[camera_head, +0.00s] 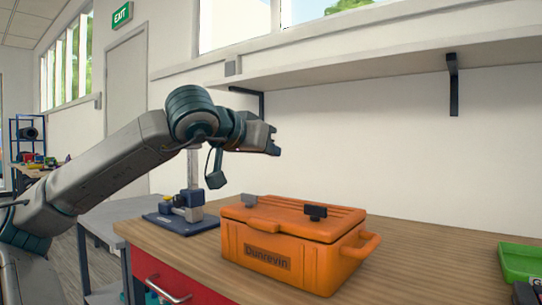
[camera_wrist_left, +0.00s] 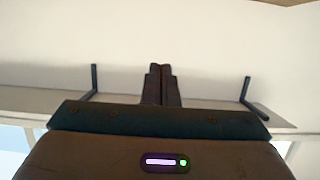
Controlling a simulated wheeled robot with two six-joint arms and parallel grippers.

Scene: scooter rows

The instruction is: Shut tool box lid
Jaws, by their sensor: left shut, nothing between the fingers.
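An orange tool box (camera_head: 290,256) with a "Dunrevin" label stands on the wooden bench. Its orange lid (camera_head: 290,215) lies flat on top and looks closed. In the left wrist view the fingers (camera_wrist_left: 162,85) are together, with only wall and shelf beyond. My right gripper is not in view.
The wooden bench (camera_head: 420,264) has free room right of the box. A green tray (camera_head: 519,262) is at the right edge. A dark blue device (camera_head: 183,219) stands left of the box. A wall shelf (camera_head: 380,74) with brackets hangs above.

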